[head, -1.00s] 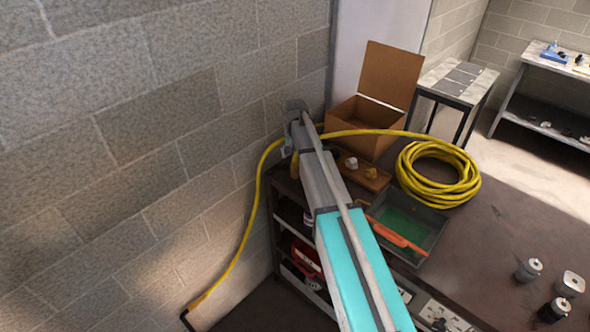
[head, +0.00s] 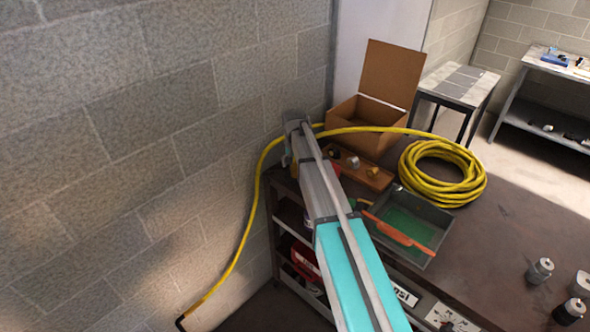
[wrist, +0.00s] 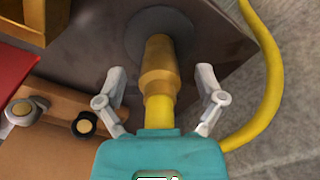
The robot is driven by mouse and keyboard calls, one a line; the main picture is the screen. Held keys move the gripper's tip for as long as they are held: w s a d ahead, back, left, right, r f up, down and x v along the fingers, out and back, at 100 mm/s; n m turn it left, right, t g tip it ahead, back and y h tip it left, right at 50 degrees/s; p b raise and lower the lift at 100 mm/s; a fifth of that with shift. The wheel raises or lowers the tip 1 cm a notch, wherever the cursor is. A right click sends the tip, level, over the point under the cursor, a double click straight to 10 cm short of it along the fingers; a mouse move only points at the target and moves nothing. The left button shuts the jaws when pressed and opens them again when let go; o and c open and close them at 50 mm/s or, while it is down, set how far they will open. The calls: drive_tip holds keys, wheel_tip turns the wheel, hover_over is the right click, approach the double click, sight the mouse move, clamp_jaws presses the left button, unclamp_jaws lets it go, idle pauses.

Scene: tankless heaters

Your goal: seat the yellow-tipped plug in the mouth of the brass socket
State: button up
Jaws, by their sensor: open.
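In the wrist view my gripper (wrist: 161,78) is open, its two pale fingers spread on either side of a stepped brass-coloured fitting (wrist: 158,62). The fitting runs from a grey round flange (wrist: 163,36) toward my teal gripper body, in line with it. A bright yellow section (wrist: 159,111) forms its near end. I cannot tell whether this yellow part is the plug in the socket's mouth or part of one piece. The fingers appear clear of it on both sides. In the head view my arm hides this spot.
A wooden tray (head: 378,184) holds several small fittings; in the wrist view a black-ringed one (wrist: 84,123) lies left of my gripper. A yellow hose (wrist: 270,85) curves at right. An open cardboard box (head: 345,114), green-lined bin (head: 440,215) and block wall (head: 150,130) are near my arm.

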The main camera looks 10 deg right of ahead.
idle(0.4)
drive_tip(key=shift+d, duration=0.1)
clamp_jaws()
